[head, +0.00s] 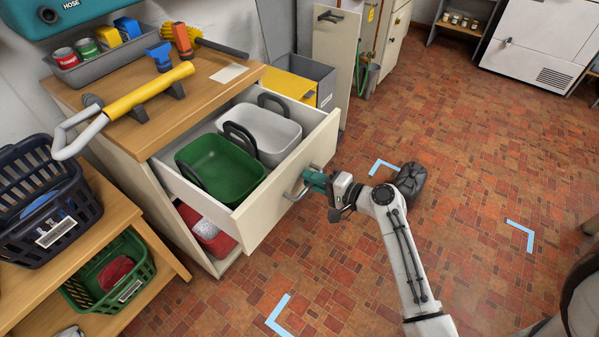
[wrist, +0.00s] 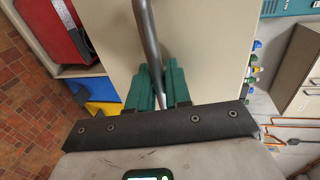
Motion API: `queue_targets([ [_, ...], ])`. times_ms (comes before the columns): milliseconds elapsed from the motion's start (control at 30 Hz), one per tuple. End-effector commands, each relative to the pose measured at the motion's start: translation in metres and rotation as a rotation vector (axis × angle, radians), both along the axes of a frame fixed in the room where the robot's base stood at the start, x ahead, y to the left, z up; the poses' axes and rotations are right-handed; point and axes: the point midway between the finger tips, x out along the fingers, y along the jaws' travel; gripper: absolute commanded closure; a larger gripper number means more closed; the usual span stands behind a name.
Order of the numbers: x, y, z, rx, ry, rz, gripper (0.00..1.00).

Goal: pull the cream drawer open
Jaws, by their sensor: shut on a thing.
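The cream drawer (head: 318,150) stands pulled out from the wooden-topped cabinet. A green tub (head: 222,168) and a white tub (head: 275,125) with dark handles sit inside it. A metal bar handle (head: 297,190) is on the drawer front. My gripper (head: 308,181) is at the handle, its green fingers shut on it. In the wrist view the fingers (wrist: 160,88) close around the grey handle (wrist: 148,35), with the cream front (wrist: 215,50) behind. The fingers hide part of the handle.
A red item (head: 205,230) lies in the open space below the drawer. Baskets (head: 45,200) stand on a wooden shelf at left. Brick floor (head: 470,180) is clear at right.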

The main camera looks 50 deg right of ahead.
Motion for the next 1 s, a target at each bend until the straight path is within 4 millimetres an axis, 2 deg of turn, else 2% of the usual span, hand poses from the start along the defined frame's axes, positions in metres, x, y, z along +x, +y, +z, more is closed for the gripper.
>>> queue_targets([
  [33,-0.013,0.000,-0.002,0.000,0.005,-0.002,1.00],
  [200,-0.048,-0.001,-0.002,0.002,0.005,-0.001,1.00],
  [400,-0.078,-0.002,-0.002,0.002,0.004,0.000,1.00],
  [633,-0.094,-0.003,-0.002,0.001,0.003,0.001,1.00],
  [1000,-0.096,-0.003,-0.001,0.001,0.003,0.001,1.00],
])
